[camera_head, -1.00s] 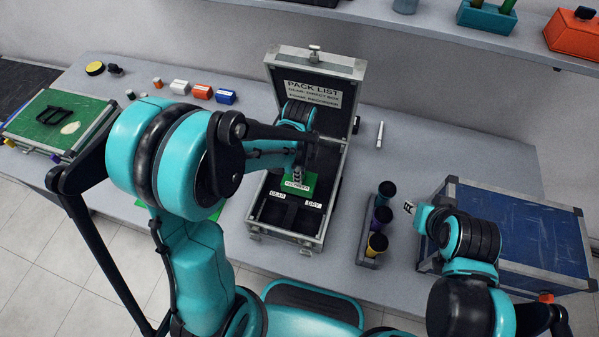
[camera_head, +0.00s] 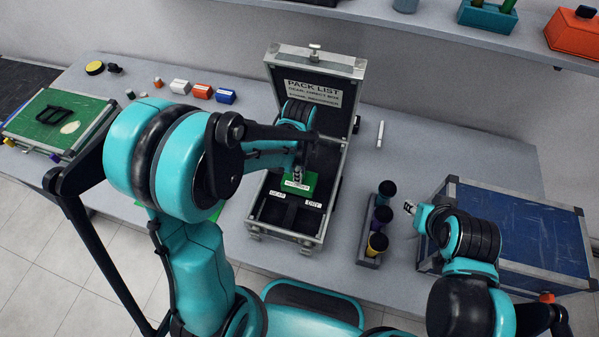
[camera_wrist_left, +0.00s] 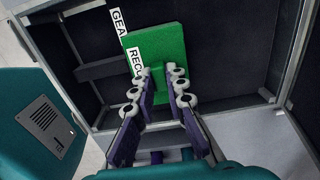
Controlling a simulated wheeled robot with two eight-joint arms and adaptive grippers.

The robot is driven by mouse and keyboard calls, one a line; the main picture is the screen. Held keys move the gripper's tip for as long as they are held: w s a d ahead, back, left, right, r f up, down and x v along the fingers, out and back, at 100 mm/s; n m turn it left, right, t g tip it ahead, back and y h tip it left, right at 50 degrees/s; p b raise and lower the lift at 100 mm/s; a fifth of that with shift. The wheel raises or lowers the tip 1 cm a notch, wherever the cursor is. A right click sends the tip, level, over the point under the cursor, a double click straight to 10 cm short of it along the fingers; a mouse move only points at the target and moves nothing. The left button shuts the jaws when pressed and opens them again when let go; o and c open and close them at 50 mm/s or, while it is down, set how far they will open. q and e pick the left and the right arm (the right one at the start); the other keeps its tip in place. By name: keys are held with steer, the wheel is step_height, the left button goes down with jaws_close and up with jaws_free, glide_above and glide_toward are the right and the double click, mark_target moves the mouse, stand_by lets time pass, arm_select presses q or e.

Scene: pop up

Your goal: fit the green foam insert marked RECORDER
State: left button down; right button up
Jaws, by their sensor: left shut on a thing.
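The green foam insert (camera_head: 308,181) is at the open case (camera_head: 322,222), over its back part, with its white RECORDER label facing up. In the left wrist view the green insert (camera_wrist_left: 160,46) reaches up from between my fingertips, partly covering the GEAR label. My left gripper (camera_head: 297,174) is shut on the insert; its fingers (camera_wrist_left: 160,80) sit on either side of it. I cannot tell whether the insert rests on the case floor. My right gripper (camera_head: 409,208) is at the right, away from the case, beside the cups; its jaw opening is too small to judge.
The case lid (camera_head: 338,66) stands open with a PACK LIST sheet. A rack of cups (camera_head: 369,251) is right of the case. A blue-topped case (camera_head: 520,231) stands further right. Small blocks (camera_head: 202,91) and a green board (camera_head: 57,117) lie left. A white pen-like stick (camera_head: 380,133) lies behind.

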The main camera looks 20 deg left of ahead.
arm_select(q)
steer(key=shift+f, duration=0.1)
steer(key=shift+f+b, duration=1.8)
steer(key=shift+f, duration=0.2)
steer(key=c, duration=1.5)
jaws_free()
steer(key=shift+o, duration=0.2)
step_height(320, 180, up, 12)
steer(key=shift+r, duration=0.1)
